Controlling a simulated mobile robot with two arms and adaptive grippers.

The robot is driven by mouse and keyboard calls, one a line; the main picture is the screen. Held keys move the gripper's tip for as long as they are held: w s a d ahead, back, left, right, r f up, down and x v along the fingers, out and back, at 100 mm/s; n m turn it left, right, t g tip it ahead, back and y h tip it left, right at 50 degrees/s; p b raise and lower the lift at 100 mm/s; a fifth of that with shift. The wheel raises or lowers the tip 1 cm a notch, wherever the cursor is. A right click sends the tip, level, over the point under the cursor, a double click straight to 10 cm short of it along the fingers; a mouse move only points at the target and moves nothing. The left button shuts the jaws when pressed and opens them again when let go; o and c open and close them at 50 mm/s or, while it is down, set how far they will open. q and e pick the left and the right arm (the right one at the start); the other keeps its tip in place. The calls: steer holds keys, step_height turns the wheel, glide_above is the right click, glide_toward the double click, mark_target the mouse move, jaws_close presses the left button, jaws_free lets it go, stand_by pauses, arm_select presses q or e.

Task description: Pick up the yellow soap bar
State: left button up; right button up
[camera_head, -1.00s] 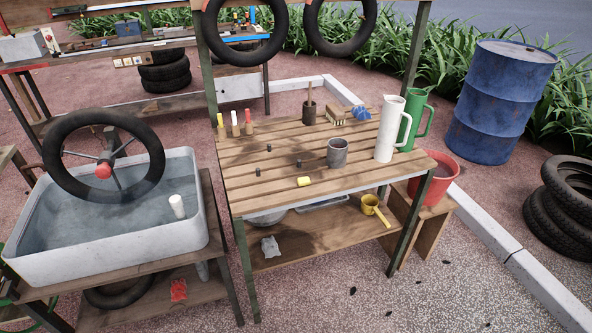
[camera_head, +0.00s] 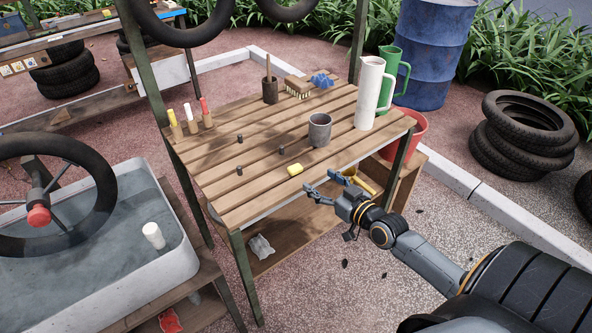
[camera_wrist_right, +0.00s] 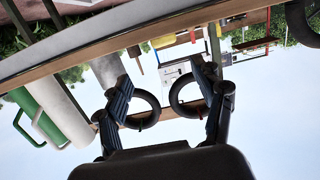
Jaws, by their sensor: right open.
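The yellow soap bar (camera_head: 295,170) lies on the slatted wooden table (camera_head: 232,192), close to its front edge, in the head view. My right gripper (camera_head: 323,184) is open and empty, just right of the soap and in front of the table edge. In the right wrist view its two fingers (camera_wrist_right: 166,92) are spread apart with nothing between them. My left gripper is not in view.
A grey metal mug (camera_head: 319,130) stands behind the soap. Small dark pegs (camera_head: 282,151) stand left of the soap. A water basin (camera_head: 112,262) is at the left.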

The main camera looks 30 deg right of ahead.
mark_target(298, 170)
steer(key=w, duration=0.3)
steer(key=w+f, duration=0.1)
steer(key=w, duration=0.1)
steer(key=shift+w+a, duration=0.3)
steer(key=shift+w, duration=0.05)
steer(key=w, duration=0.3)
steer(key=w+a+f, duration=0.1)
steer(key=w, duration=0.1)
steer(key=shift+f, duration=0.1)
steer(key=shift+s, duration=0.1)
steer(key=shift+c, duration=0.2)
steer(key=c, duration=1.2)
